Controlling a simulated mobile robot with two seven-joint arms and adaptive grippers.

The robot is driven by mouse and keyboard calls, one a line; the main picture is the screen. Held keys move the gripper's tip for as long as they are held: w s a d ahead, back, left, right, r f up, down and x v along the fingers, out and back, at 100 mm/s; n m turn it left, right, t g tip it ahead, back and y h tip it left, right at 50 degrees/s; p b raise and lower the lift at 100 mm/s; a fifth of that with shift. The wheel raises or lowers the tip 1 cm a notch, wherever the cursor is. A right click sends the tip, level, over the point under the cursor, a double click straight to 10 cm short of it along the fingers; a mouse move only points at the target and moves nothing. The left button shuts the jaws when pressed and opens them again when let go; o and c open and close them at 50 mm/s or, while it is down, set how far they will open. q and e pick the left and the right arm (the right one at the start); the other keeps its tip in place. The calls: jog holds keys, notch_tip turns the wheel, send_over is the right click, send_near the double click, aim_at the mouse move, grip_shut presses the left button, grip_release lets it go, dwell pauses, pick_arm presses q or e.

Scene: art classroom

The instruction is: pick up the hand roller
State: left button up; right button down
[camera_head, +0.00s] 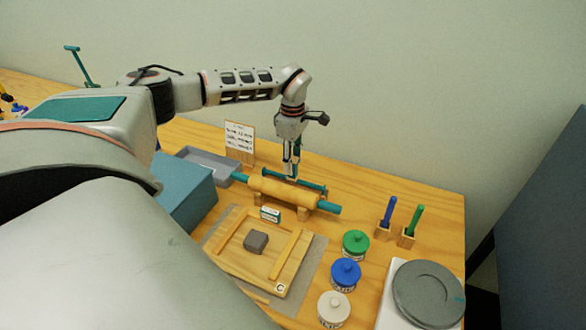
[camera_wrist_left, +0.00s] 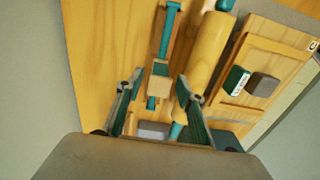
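A slim teal-handled tool (camera_wrist_left: 168,38), most likely the hand roller, lies with a wooden block at its middle. In the head view this tool (camera_head: 314,186) is just behind a wooden rolling pin and partly hidden. My left gripper (camera_head: 291,172) points down over it. In the left wrist view the gripper (camera_wrist_left: 158,88) is open, its two fingers apart on either side of the tool's line. Whether they touch it I cannot tell. My right gripper is not in view.
The wooden rolling pin (camera_head: 282,193) with teal ends lies close in front. A blue box (camera_head: 184,188) and grey tray (camera_head: 209,164) are left. A small sign (camera_head: 239,137) stands behind. A wooden board (camera_head: 265,271), lidded jars (camera_head: 356,243) and a grey disc (camera_head: 428,292) are nearer.

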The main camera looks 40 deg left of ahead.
pick_arm(q)
jog(key=shift+f, duration=0.65)
grip_shut()
jog(key=shift+w, duration=0.1)
jog(key=shift+r, duration=0.15)
